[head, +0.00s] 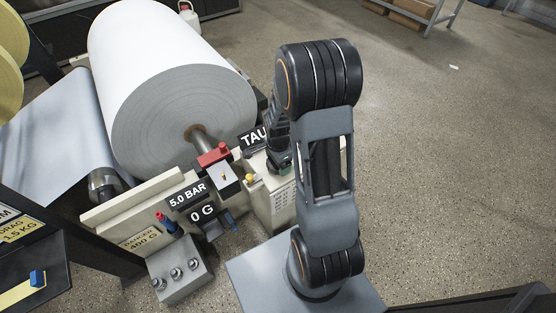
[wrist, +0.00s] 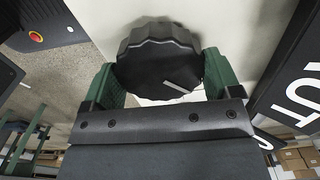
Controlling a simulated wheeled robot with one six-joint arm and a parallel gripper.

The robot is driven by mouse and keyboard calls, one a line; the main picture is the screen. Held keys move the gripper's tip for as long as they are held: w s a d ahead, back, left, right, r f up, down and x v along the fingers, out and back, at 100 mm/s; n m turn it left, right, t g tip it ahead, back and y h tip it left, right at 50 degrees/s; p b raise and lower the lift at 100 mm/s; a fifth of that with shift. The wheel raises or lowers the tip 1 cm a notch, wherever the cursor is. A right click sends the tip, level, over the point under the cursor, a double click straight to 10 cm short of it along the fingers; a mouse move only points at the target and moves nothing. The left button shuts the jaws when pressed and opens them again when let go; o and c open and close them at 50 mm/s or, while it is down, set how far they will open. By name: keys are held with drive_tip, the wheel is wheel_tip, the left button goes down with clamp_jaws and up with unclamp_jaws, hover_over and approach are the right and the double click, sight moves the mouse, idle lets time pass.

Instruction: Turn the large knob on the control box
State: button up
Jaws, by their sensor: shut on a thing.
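The large black knob (wrist: 160,62) with a ribbed edge and a pale pointer line fills the middle of the wrist view. It sits on the pale face of the control box. My gripper (wrist: 168,76) has a green finger on each side of the knob and is shut on it. The pointer line slants down to the right in that view. In the head view the control box (head: 275,205) stands beside my arm, and my gripper (head: 279,163) is at its top. The knob is hidden there behind my arm and gripper.
A large white paper roll (head: 165,80) stands to the left. A red clamp (head: 213,155), a "5.0 BAR" display (head: 187,195) and a "0 G" display (head: 203,213) are close by. A grey box with small knobs (head: 180,270) is at lower left. Open floor lies to the right.

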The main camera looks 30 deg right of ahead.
idle(0.4)
drive_tip(key=o, duration=0.8)
drive_tip(key=shift+c, duration=0.2)
drive_tip(key=shift+r, duration=0.15)
wheel_tip(320, 180, up, 14)
drive_tip(key=p, duration=0.3)
drive_tip(key=shift+f+p, duration=0.2)
drive_tip(key=shift+p, duration=0.2)
